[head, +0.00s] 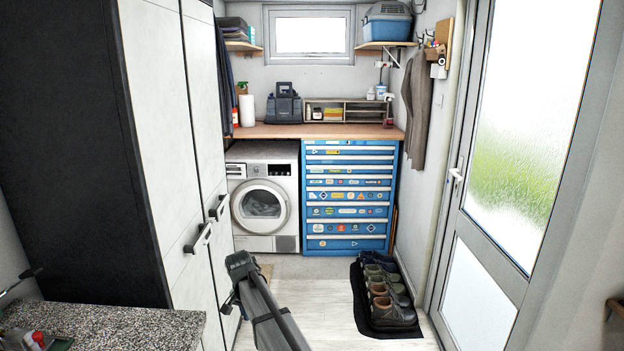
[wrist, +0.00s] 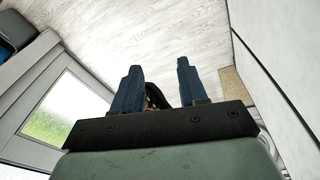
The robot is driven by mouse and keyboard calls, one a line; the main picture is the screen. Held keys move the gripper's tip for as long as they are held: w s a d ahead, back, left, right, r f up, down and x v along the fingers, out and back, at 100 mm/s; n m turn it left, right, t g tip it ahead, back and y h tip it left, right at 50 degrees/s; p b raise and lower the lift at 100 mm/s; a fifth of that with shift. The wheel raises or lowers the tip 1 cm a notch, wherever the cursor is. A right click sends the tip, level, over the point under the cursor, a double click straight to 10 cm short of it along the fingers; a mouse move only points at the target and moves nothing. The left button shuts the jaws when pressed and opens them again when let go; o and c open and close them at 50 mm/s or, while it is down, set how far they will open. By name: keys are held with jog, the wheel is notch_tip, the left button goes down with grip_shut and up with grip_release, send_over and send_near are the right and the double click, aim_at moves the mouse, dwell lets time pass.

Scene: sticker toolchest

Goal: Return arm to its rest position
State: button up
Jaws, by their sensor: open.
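My arm (head: 268,305) rises from the bottom of the head view, in front of the tall white cabinet and above the pale floor. Its jaws are hard to make out there. In the wrist view my gripper (wrist: 157,82) shows two dark blue fingers, spread apart. Nothing is held between them. A dark object shows beyond the gap, partly hidden by the fingers, apparently on or near the floor.
A tall white cabinet (head: 165,130) stands at left, with a speckled counter (head: 130,322) below. A washing machine (head: 262,205) and a stickered blue tool chest (head: 348,200) stand at the back. Shoes (head: 385,290) on a black mat lie at right, beside the glazed door (head: 480,235).

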jog(key=s+d+f+n+g, duration=0.1)
jog(key=s+d+f+g, duration=0.1)
jog(key=s+d+f, duration=1)
jog(key=s+d+f+n+g, duration=0.1)
jog(key=s+d+f+g, duration=0.1)
jog(key=s+d+f, duration=0.8)
jog(key=s+d+f+g, duration=0.1)
jog(key=s+d+f, duration=0.3)
jog(key=s, duration=0.5)
jog(key=s+d+f+n+g, duration=0.1)
jog(key=s+d+f, duration=0.3)
jog(key=s, duration=0.6)
jog(key=s+d+f+g+y, duration=0.1)
jog(key=s+d+f+g, duration=0.1)
jog(key=s+d+f, duration=0.3)
jog(key=s+f, duration=0.3)
jog(key=s, duration=0.2)
